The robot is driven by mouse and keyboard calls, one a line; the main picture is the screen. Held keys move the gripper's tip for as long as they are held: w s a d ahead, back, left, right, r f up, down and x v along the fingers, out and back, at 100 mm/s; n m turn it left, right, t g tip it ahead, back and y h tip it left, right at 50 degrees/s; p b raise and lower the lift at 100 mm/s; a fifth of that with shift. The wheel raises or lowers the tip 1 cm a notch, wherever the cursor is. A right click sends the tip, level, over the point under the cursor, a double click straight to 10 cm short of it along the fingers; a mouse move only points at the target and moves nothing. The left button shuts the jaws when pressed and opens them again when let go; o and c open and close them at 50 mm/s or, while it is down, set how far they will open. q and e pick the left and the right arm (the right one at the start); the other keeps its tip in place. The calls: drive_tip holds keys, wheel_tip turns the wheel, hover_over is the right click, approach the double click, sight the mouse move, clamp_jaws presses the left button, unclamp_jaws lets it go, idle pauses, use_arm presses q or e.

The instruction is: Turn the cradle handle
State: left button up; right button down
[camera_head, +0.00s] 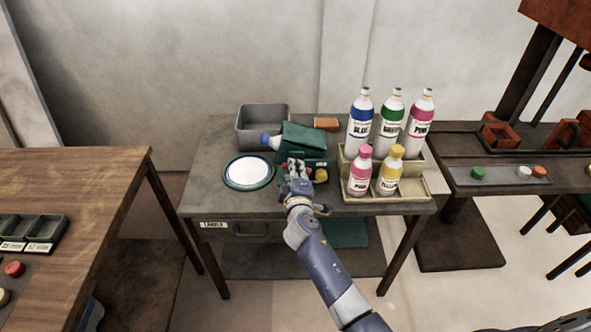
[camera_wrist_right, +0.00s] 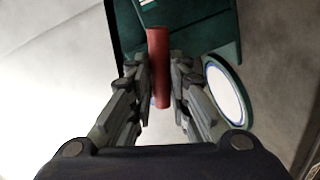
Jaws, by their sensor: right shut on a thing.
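The green cradle (camera_head: 303,138) stands on the grey table, behind my right gripper, with a bottle's blue cap (camera_head: 267,140) sticking out at its left. My right gripper (camera_head: 298,168) is at the cradle's front. In the right wrist view the red handle (camera_wrist_right: 158,68) stands between the two fingers of my right gripper (camera_wrist_right: 161,85), which is shut on it. The green body of the cradle (camera_wrist_right: 215,30) shows behind the handle there. In the head view the gripper mostly hides the handle. My left gripper is not in view.
A grey bin (camera_head: 244,126) stands behind. Several labelled bottles, one with a green band (camera_head: 390,117), stand in a beige stepped rack (camera_head: 410,187) at the right. A wooden table (camera_head: 75,180) is at the left.

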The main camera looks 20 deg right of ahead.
drive_tip(key=shift+a+f+n, duration=0.1)
drive_tip(key=shift+f+n, duration=0.1)
drive_tip(key=shift+n, duration=0.5)
drive_tip(key=c, duration=1.5)
unclamp_jaws()
drive_tip(key=shift+c, duration=0.2)
drive_tip(key=v, duration=1.2)
drive_tip(key=shift+a, duration=0.15)
